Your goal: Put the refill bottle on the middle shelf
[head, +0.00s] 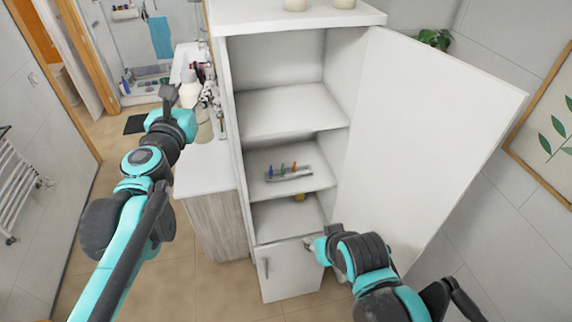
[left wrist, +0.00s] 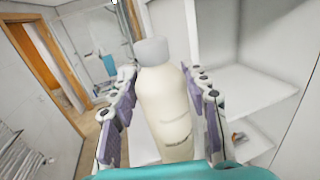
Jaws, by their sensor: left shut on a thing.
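The refill bottle (left wrist: 165,110), cream with a pale grey cap, stands between the fingers of my left gripper (left wrist: 162,118) in the left wrist view. The gripper is shut on it. In the head view the left gripper (head: 190,98) is raised left of the open white cabinet, with the bottle (head: 188,95) partly hidden by the arm. The cabinet's upper shelf (head: 285,108) looks empty. The middle shelf (head: 262,188) bears a small tray (head: 290,174) with several coloured items. My right gripper (head: 314,246) is at the lower cabinet front; its fingers are too small to judge.
The large cabinet door (head: 425,130) stands open to the right. A washbasin counter (head: 203,172) with bottles and jars stands left of the cabinet. The upper compartment has free room.

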